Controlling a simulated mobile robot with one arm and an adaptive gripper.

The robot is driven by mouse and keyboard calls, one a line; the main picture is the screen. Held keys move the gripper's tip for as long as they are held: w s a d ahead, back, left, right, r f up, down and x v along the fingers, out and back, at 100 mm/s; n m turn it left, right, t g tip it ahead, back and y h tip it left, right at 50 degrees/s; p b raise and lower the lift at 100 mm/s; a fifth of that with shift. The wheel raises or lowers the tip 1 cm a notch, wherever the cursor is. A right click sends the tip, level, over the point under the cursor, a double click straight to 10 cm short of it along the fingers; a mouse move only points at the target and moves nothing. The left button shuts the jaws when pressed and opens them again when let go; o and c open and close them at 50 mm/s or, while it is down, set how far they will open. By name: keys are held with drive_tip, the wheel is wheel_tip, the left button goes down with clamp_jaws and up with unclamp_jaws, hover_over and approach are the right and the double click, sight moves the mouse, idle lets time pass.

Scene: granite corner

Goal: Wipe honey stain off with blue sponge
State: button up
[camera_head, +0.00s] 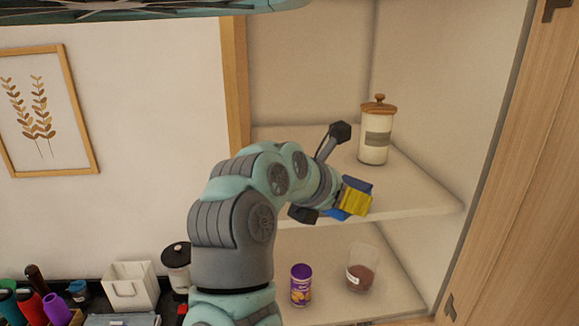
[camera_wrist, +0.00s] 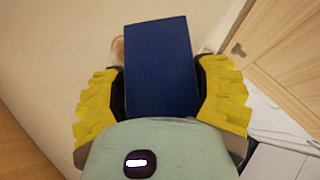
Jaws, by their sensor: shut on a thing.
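My gripper (camera_head: 352,200) is at the front edge of the upper cabinet shelf (camera_head: 425,195). Its yellow ridged fingers stand on both sides of the blue sponge (camera_wrist: 160,68) in the wrist view and are shut on it. In the head view, parts of the sponge (camera_head: 357,184) show above and below the yellow finger. A small brownish patch (camera_wrist: 118,48), which looks like the honey stain, shows at the left edge of the sponge in the wrist view. The sponge hides part of it. I cannot tell whether the sponge touches the shelf. No stain shows in the head view.
A glass jar with a wooden lid (camera_head: 376,135) stands at the back of the upper shelf. A purple can (camera_head: 301,284) and a glass jar with brown contents (camera_head: 361,270) stand on the lower shelf. An open wooden door (camera_head: 525,190) is at the right.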

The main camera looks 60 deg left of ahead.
drive_tip(key=shift+f, duration=0.5)
drive_tip(key=shift+a, duration=0.1)
drive_tip(key=shift+w+a, duration=0.35)
drive_tip(key=shift+a, duration=0.25)
drive_tip(key=shift+w+a, duration=0.35)
drive_tip(key=shift+a, duration=0.2)
drive_tip(key=shift+w+a+f, duration=0.1)
drive_tip(key=shift+w+a, duration=0.25)
drive_tip(key=shift+a, duration=0.35)
drive_tip(key=shift+w+a+f, duration=0.1)
drive_tip(key=shift+w+a, duration=0.3)
drive_tip(key=shift+a, duration=0.35)
drive_tip(key=shift+w+a, duration=0.35)
drive_tip(key=shift+a, duration=0.35)
drive_tip(key=shift+w+a, duration=0.2)
drive_tip(key=shift+w+f, duration=0.1)
drive_tip(key=shift+w, duration=0.15)
drive_tip(key=shift+d+h, duration=0.1)
drive_tip(key=shift+h, duration=0.2)
drive_tip(key=shift+s+d, duration=0.1)
drive_tip(key=shift+s, duration=0.05)
drive_tip(key=shift+s, duration=0.15)
